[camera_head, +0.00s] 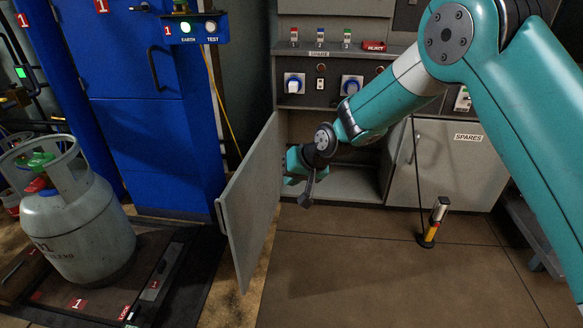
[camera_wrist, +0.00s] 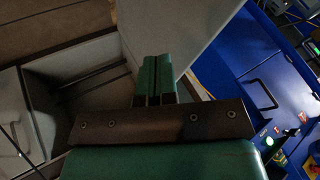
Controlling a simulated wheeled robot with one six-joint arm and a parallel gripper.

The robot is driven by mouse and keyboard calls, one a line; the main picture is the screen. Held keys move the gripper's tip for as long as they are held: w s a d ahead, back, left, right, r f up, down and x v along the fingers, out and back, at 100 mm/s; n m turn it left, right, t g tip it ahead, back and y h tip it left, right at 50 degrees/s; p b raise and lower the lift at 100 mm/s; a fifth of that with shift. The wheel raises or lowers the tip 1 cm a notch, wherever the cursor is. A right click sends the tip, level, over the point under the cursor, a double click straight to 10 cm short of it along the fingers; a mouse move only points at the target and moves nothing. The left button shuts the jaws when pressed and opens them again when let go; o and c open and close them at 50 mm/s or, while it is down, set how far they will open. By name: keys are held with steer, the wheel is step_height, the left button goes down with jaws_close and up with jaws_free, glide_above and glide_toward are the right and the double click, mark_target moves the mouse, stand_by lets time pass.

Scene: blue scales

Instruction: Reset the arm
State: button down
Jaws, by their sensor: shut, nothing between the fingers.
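My arm, teal and pale grey, reaches in from the right in the head view. My gripper (camera_head: 308,188) is low beside the inner side of the open grey cabinet door (camera_head: 250,205). In the wrist view my gripper (camera_wrist: 158,75) has its two teal fingers together, with nothing between them. The same door (camera_wrist: 195,25) rises close behind and beside the fingers there; I cannot tell whether they touch it. The open cabinet (camera_head: 345,182) is behind my gripper, partly hidden by my arm.
A grey gas cylinder (camera_head: 80,230) stands on a dark scale platform (camera_head: 165,285) at left. A blue cabinet (camera_head: 150,130) is behind it. A closed door marked SPARES (camera_head: 440,170) is at right. A yellow and black upright tool (camera_head: 433,222) stands on the floor, which is clear in front.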

steer(key=s+d+r+n+g+p, duration=0.15)
steer(key=s+d+r, duration=0.25)
steer(key=s+r, duration=0.55)
steer(key=s+d+r+n+g+h, duration=0.1)
steer(key=s+d+r+n+g, duration=0.2)
steer(key=s, duration=1.2)
steer(key=s+d+r+n, duration=0.2)
steer(key=s+d+r, duration=0.3)
steer(key=s+r, duration=0.5)
step_height(320, 180, up, 27)
steer(key=s+p, duration=0.1)
steer(key=p, duration=2.8)
steer(key=shift+s+a, duration=0.3)
steer(key=shift+f+m, duration=0.1)
steer(key=shift+m, duration=0.15)
